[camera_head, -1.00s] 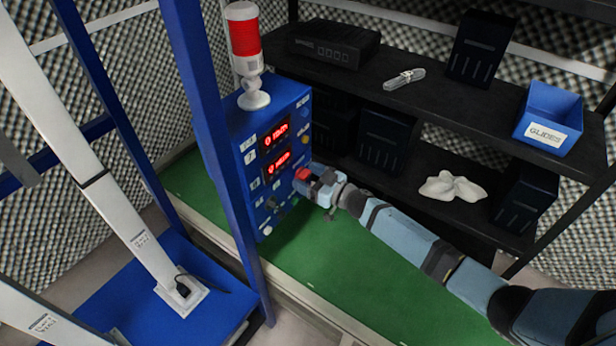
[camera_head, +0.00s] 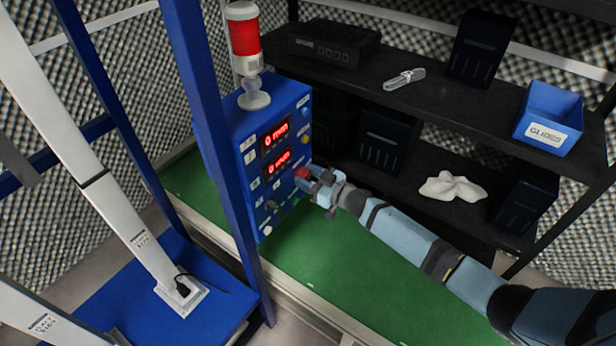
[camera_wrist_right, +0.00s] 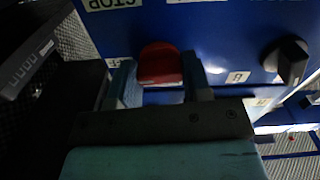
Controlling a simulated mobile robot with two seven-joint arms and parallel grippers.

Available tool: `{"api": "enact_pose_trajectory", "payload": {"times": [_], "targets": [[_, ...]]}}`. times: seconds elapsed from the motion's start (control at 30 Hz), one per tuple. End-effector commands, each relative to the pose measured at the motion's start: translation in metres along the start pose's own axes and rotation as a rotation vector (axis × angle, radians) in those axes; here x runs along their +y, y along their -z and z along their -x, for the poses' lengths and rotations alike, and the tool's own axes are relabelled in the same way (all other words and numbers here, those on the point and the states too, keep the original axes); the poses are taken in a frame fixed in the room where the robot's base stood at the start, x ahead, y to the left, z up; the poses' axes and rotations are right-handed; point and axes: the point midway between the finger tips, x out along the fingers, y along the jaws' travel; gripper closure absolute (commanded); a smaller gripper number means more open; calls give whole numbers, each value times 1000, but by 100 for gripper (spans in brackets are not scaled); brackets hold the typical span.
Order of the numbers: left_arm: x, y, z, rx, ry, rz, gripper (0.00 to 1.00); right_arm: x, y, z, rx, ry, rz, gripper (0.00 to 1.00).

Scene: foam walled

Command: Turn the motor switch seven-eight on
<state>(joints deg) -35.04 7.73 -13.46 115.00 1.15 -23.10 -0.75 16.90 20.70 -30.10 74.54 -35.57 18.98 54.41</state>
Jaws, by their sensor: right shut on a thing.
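The blue control box (camera_head: 246,128) stands on the green surface, with two red lit displays, small labels and several knobs and buttons on its face. My right gripper (camera_head: 308,180) is at the right edge of this face, shut on a red knob (camera_head: 302,173). In the right wrist view the red knob (camera_wrist_right: 160,64) sits between the two fingertips (camera_wrist_right: 160,80), with a "STOP" label above it. A black knob (camera_wrist_right: 289,58) is to its right, apart from the gripper. The box's small labels are too blurred to read, so I cannot tell which switch is seven-eight. My left gripper is out of view.
A red and white signal lamp (camera_head: 245,45) stands on top of the box. A blue post (camera_head: 205,110) rises close in front of it. Black shelves (camera_head: 440,105) with dark boxes and a blue bin (camera_head: 548,118) are behind. The green surface (camera_head: 330,265) is clear near my arm.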

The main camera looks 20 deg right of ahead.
Motion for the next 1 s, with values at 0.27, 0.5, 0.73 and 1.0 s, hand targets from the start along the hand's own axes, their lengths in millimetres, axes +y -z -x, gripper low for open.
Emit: {"api": "enact_pose_trajectory", "payload": {"times": [0.27,0.5,0.73,1.0], "targets": [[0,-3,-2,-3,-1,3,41,0,-1,0,1,1,228,79],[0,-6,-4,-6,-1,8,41,0,-2,0,-1,0,458,79],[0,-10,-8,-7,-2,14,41,0,-2,0,0,0,677,79],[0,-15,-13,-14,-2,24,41,0,-2,0,0,0,934,79]]}}
